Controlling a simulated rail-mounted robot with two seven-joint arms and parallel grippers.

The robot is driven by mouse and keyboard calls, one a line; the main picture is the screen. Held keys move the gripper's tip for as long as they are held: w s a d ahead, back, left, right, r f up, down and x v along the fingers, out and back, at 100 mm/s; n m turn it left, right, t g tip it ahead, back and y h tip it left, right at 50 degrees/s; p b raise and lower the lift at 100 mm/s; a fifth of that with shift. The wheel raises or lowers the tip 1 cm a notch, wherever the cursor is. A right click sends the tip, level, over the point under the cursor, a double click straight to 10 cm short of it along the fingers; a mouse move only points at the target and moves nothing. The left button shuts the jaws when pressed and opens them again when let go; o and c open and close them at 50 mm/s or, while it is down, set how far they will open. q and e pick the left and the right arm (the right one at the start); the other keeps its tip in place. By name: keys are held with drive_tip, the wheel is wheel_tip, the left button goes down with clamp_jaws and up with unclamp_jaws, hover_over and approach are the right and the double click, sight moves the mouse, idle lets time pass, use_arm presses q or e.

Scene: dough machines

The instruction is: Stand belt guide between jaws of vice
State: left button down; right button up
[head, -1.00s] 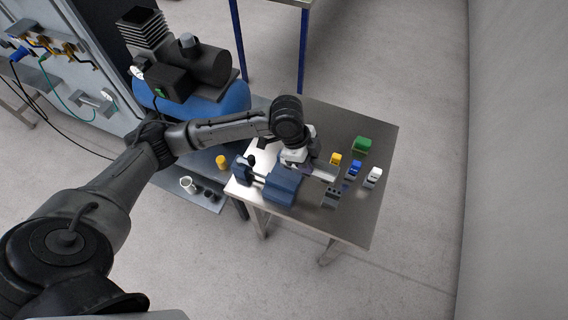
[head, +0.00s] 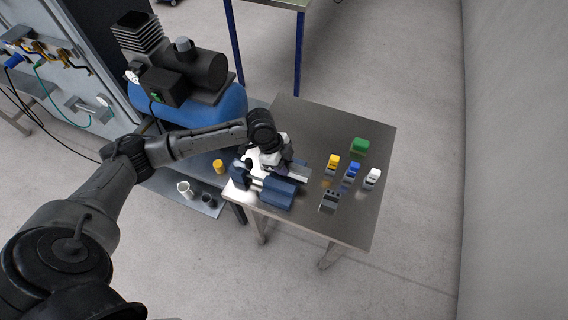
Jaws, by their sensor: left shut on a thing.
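A blue vice (head: 279,193) stands at the near left of the metal table, with its smaller jaw end (head: 239,172) to the left. My left gripper (head: 273,163) is over the far side of the vice, pointing down. It is shut on a light grey bar-like piece, which looks like the belt guide (head: 299,173). The piece sticks out to the right of the fingers, just behind the larger vice block. The fingertips and the held end are partly hidden, and I cannot tell whether the piece touches the vice. My right gripper is out of view.
On the table (head: 350,220) to the right stand a yellow block (head: 333,162), a blue block (head: 352,170), a white block (head: 372,178), a green block (head: 359,146) and a grey block (head: 329,200). A blue-tanked compressor (head: 200,105) stands behind left. The table's far part is clear.

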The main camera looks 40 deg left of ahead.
use_arm(q)
drive_tip(key=shift+f, duration=0.1)
drive_tip(key=c, duration=0.8)
unclamp_jaws()
drive_tip(key=shift+f, duration=0.1)
